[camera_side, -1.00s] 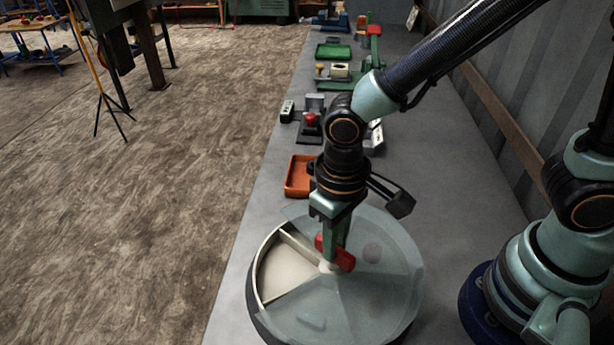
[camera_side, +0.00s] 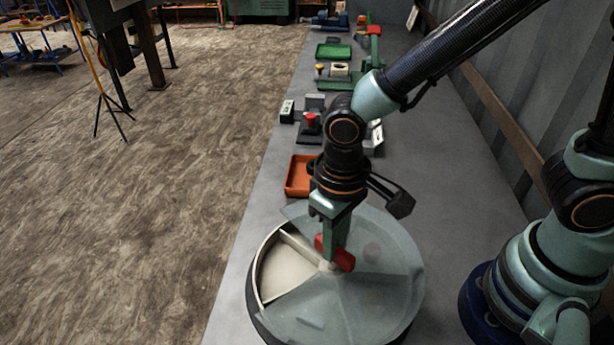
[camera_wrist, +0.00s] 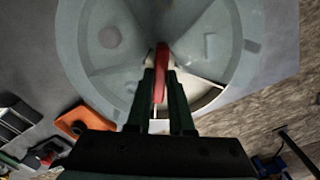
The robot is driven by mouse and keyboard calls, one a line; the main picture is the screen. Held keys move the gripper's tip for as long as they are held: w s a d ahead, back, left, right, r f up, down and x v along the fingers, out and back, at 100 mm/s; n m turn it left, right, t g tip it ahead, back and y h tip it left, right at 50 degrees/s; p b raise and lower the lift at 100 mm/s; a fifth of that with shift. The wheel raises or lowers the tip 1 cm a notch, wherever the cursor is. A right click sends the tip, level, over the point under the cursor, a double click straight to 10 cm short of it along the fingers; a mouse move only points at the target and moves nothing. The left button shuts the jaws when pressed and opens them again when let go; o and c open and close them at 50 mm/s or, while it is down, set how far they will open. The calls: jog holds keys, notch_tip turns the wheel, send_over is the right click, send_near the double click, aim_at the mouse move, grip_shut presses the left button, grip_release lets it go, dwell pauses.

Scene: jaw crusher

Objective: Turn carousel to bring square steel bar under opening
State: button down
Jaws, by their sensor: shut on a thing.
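The carousel (camera_side: 415,290) is a round tray under a frosted see-through cover (camera_side: 375,300), with a wedge-shaped opening (camera_side: 285,272) on its left side. A divider wall shows inside the opening, and the visible pale floor there is bare. My gripper (camera_side: 333,240) points down over the centre and is shut on the red handle (camera_side: 343,259), which also shows between the fingers in the wrist view (camera_wrist: 161,72). Through the cover, the wrist view shows a blurred round reddish shape (camera_wrist: 110,37) and a pale angular shape (camera_wrist: 210,46). I cannot tell which shape is the square steel bar.
An orange tray (camera_side: 299,175) lies just behind the carousel. A device with a red knob (camera_side: 310,121), a green tray (camera_side: 333,51) and other fixtures stand farther along the grey bench (camera_side: 450,150). The bench's left edge drops to the floor; a wall runs along the right.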

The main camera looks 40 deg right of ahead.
jog(key=shift+m, duration=7.2)
jog(key=c, duration=0.8)
grip_release()
jog(key=shift+r, duration=0.15)
notch_tip(320, 180, up, 12)
